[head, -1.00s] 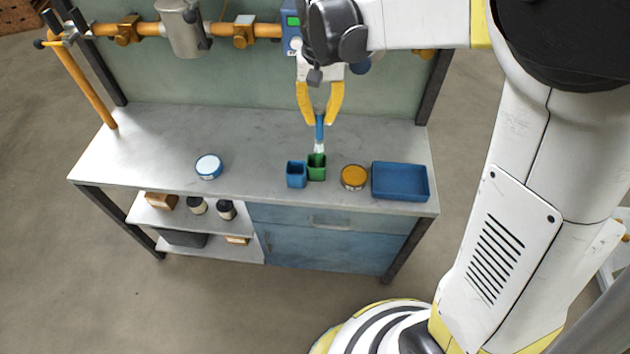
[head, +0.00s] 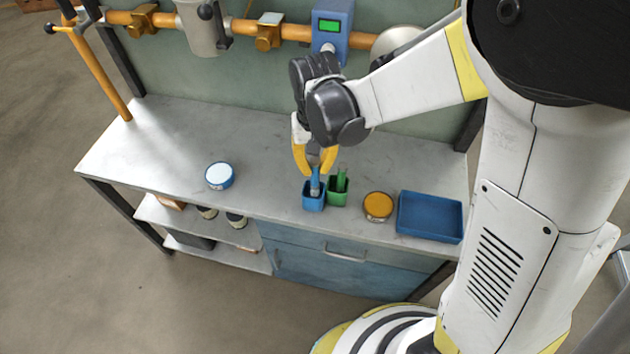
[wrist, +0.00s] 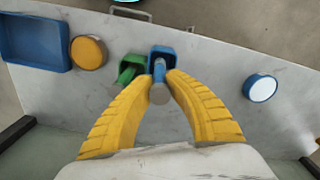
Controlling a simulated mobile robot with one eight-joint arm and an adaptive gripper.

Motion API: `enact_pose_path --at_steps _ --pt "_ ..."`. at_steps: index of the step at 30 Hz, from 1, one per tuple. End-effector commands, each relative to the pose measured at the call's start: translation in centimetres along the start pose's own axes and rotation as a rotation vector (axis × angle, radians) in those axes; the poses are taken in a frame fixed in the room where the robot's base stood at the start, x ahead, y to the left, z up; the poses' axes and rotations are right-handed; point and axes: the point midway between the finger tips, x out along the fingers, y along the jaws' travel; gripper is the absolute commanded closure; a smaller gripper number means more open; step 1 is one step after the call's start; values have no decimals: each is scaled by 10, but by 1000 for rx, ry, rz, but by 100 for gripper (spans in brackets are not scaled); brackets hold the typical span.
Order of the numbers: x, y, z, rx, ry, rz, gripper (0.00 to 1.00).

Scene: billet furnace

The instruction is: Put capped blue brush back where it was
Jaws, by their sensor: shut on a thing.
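The blue brush (head: 315,181) is upright between my gripper's (head: 315,172) yellow fingers, which are shut on it. Its lower end is at or inside the mouth of the small blue cup (head: 313,203); I cannot tell how deep it sits. In the wrist view the brush (wrist: 159,72) shows end-on at the fingertips, over the blue cup (wrist: 177,51). A green brush (head: 342,178) stands in the green cup (head: 338,196), right beside the blue cup. A cap on the blue brush cannot be made out.
An orange-lidded tin (head: 378,206) and a blue tray (head: 430,216) stand right of the cups. A blue-and-white tin (head: 219,176) is to the left. The bench between it and the cups is clear. A pipe (head: 290,33) with fittings runs behind.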

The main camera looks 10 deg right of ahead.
Motion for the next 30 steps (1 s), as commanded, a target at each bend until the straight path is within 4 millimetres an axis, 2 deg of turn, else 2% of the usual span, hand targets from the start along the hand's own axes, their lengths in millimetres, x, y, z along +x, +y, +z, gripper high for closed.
enact_pose_path --at_steps 9,20,21,23,30 --pt "40 0 -1 1 0 0 100" --pt "43 0 0 1 0 0 100" --pt "43 0 -1 1 0 0 82" --pt "42 0 -1 1 0 0 64" --pt "42 0 -1 1 0 0 64"
